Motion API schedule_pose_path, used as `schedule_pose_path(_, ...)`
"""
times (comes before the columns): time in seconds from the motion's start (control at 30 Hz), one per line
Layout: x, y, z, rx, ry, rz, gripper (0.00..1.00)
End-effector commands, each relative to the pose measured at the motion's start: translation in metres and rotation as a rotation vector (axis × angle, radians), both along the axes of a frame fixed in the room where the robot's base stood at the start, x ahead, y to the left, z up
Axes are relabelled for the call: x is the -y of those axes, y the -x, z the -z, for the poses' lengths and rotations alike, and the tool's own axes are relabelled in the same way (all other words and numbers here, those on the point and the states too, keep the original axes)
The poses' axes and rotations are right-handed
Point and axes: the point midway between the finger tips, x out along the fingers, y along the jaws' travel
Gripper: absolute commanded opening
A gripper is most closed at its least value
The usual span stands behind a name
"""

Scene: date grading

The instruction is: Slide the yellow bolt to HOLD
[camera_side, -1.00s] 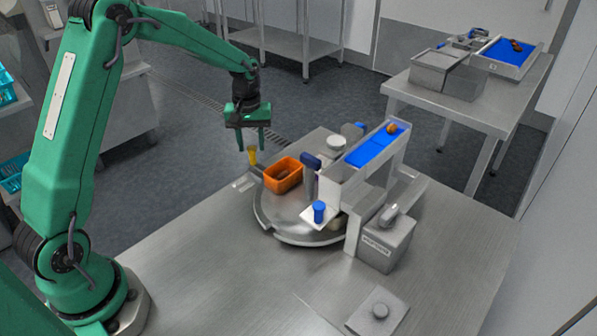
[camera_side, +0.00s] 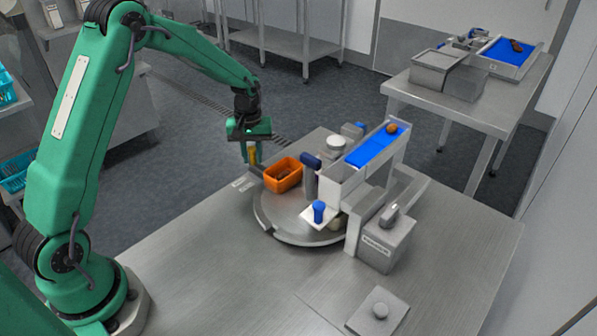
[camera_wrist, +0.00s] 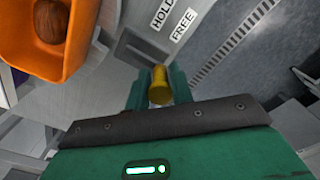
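The yellow bolt (camera_wrist: 159,86) stands upright between the two fingers of my gripper (camera_wrist: 159,92) in the wrist view, with a finger close against each side. In the side view my gripper (camera_side: 251,153) is lowered over the bolt (camera_side: 252,155), its fingers drawn in around it. The bolt's foot is hidden. The HOLD label (camera_wrist: 162,14) and the FREE label (camera_wrist: 183,25) lie beyond the bolt in the wrist view, HOLD on the left and FREE on the right.
An orange tub (camera_side: 283,185) with brown dates sits on the round turntable (camera_side: 265,219), close right of my gripper. A blue belt (camera_side: 377,146) with one date stands further right. The front left tabletop is clear.

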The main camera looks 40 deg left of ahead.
Motion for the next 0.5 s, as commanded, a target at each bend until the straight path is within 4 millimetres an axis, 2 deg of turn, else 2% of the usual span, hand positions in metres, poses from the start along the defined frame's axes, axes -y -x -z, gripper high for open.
schedule_pose_path(0.17, 0.005, 0.0, -0.001, 0.0, 0.0, 0.002, 0.0)
schedule_pose_path(0.4, 0.032, -0.001, -0.001, 0.002, -0.001, 0.002, 0.0)
schedule_pose_path(0.5, 0.035, -0.001, -0.001, 0.003, 0.0, 0.001, 0.0)
